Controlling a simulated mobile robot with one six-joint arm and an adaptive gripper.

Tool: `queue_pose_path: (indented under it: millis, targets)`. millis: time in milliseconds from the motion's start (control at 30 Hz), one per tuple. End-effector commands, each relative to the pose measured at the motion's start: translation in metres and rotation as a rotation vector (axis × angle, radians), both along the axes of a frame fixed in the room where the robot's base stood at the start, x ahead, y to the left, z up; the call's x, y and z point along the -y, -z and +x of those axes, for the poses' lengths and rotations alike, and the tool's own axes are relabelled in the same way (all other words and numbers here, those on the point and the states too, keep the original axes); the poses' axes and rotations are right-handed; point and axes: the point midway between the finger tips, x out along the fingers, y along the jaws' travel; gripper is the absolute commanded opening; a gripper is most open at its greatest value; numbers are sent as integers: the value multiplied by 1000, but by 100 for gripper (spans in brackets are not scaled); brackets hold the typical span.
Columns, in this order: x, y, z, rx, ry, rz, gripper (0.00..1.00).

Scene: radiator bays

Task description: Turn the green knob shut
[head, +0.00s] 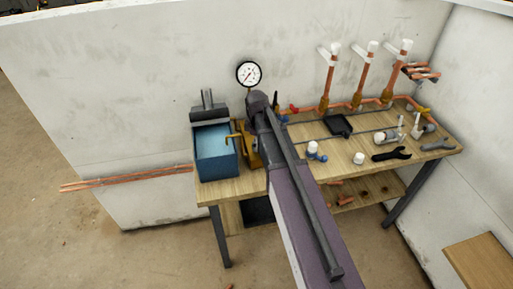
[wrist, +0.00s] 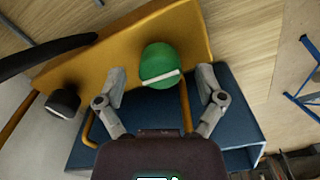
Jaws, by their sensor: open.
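The green knob (wrist: 158,60) is round, with a pale bar across its lower part in the wrist view. It sits on a yellow-orange panel (wrist: 100,62). My gripper (wrist: 162,84) is open, with one grey finger to the lower left of the knob and the other to its lower right. A gap shows between each finger and the knob; I cannot tell how far above it the fingertips are. In the head view my arm hides the knob, and only part of the yellow panel (head: 250,155) shows beside the arm.
A blue box (head: 217,153) stands left of the panel on the wooden workbench (head: 290,172). A round gauge (head: 249,74) is on the wall behind. Copper pipes (head: 328,82) rise at the back right. A dark wrench (head: 391,154) and several small fittings lie on the right side.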

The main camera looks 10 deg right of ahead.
Motion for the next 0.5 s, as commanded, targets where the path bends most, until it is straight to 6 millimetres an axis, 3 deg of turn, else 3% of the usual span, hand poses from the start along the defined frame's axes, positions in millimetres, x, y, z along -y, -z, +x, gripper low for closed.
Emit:
queue_pose_path:
  millis: [500]
  targets:
    - [0, 8, 0, 0, 0, 0, 88]
